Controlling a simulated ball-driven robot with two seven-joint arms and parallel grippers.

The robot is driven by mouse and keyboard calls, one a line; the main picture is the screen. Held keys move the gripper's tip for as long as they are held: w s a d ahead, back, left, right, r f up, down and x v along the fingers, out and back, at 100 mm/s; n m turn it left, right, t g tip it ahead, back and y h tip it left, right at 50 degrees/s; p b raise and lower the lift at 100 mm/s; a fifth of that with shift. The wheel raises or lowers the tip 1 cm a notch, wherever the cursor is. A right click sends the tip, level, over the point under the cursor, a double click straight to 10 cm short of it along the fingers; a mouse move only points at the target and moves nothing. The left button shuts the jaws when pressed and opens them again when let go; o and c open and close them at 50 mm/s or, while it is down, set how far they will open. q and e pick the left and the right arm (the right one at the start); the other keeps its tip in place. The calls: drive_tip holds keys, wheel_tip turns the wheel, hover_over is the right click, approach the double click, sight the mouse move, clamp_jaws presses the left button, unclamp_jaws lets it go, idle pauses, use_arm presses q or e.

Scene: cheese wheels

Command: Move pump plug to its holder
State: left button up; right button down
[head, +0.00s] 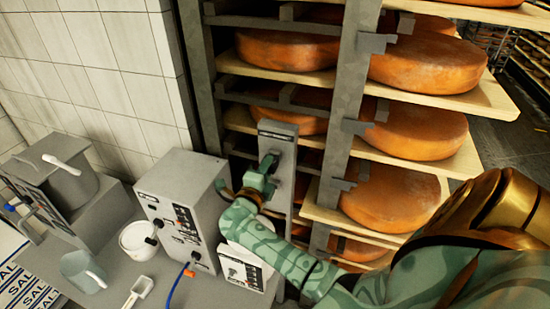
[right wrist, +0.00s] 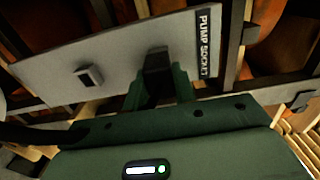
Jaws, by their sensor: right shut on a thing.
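A tall grey panel (head: 278,148) stands in front of the cheese rack. In the right wrist view the same panel (right wrist: 120,55) carries a label reading PUMP SOCKET. My right gripper (head: 262,182) is at this panel. In the right wrist view its two green fingers (right wrist: 160,92) are shut on a dark block, the pump plug (right wrist: 157,64), which meets the panel's face beside the label. I cannot tell whether it is seated in the socket. A small dark rectangular fitting (right wrist: 90,77) sits on the panel apart from the gripper. My left gripper is not in view.
A grey control box (head: 168,190) with a blue cable (head: 180,285) stands left of the panel. A white pot (head: 138,240), a clear jug (head: 82,268) and a scoop (head: 138,292) are on the table. Shelves of cheese wheels (head: 415,130) stand close behind my right arm.

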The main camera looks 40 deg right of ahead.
drive_tip(key=shift+p+v, duration=0.55)
drive_tip(key=shift+v, duration=1.2)
drive_tip(key=shift+s+a, duration=0.1)
drive_tip(key=shift+a, duration=0.1)
drive_tip(key=v, duration=0.2)
drive_tip(key=shift+s+a+p, duration=0.2)
drive_tip(key=shift+a+p, duration=0.15)
drive_tip(key=shift+p, duration=0.05)
